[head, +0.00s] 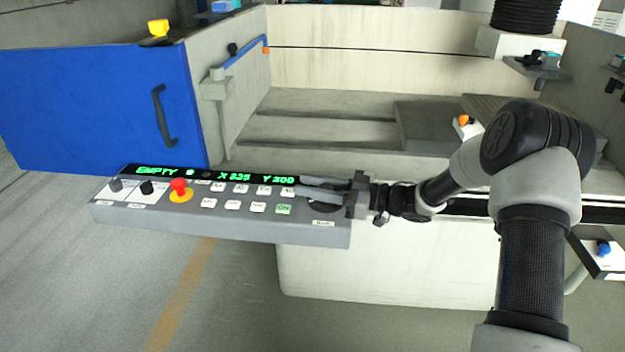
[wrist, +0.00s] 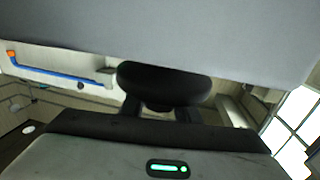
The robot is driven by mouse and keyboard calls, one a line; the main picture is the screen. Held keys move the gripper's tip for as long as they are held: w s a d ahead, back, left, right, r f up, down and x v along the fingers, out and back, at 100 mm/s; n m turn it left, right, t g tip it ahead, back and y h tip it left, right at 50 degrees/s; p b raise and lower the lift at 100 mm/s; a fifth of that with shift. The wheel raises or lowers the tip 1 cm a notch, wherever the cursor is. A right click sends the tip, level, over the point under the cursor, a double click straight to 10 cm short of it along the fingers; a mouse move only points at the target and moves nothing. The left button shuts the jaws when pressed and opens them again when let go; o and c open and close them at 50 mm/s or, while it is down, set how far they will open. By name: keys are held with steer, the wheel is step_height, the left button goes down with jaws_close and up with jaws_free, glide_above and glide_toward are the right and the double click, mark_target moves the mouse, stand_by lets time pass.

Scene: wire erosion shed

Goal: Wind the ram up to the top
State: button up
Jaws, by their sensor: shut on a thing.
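The control panel (head: 150,213) is a long grey box with buttons and a display reading EMPTY, X 235, Y 200. At its right end is a black round dial (head: 325,208). My gripper (head: 303,188) reaches in from the right and is shut on the dial, its fingers partly covering it. In the wrist view a dark rounded shape, apparently the dial (wrist: 165,82), lies between the fingers against the grey panel. The ram shows at top right as black bellows (head: 525,14) above a pale block (head: 497,42). Its top is cut off.
A blue door (head: 95,105) with a black handle stands open at left. A blue pipe (head: 245,52) runs along the tank wall. The pale tank (head: 340,70) lies behind the panel, with a grey block (head: 425,125) inside. Floor at lower left is clear.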

mark_target(313, 201)
steer(key=n+g, duration=0.2)
steer(key=g, duration=0.1)
steer(key=s+n+g+b, duration=0.1)
steer(key=n+g, duration=0.1)
steer(key=g, duration=0.2)
steer(key=shift+s+f+n+g, duration=0.2)
steer(key=shift+n+g, duration=0.1)
steer(key=shift+n, duration=0.1)
steer(key=n+g, duration=0.1)
steer(key=g, duration=0.1)
steer(key=s+n+g+h+b, duration=0.1)
steer(key=n+g, duration=0.1)
steer(key=shift+d+r+h, duration=0.1)
steer(key=shift+d+h, duration=0.05)
steer(key=shift+h, duration=0.15)
steer(key=shift+s+d+r+n+g+h+b, duration=0.1)
steer(key=shift+s+n+g+h+b, duration=0.2)
steer(key=shift+g, duration=0.35)
steer(key=shift+w+d+n+g+h+b, duration=0.1)
steer(key=shift+n+g+h, duration=0.2)
steer(key=shift+n+g, duration=0.3)
steer(key=shift+s, duration=0.1)
steer(key=shift+r, duration=0.1)
steer(key=o, duration=1)
steer(key=shift+o, duration=0.2)
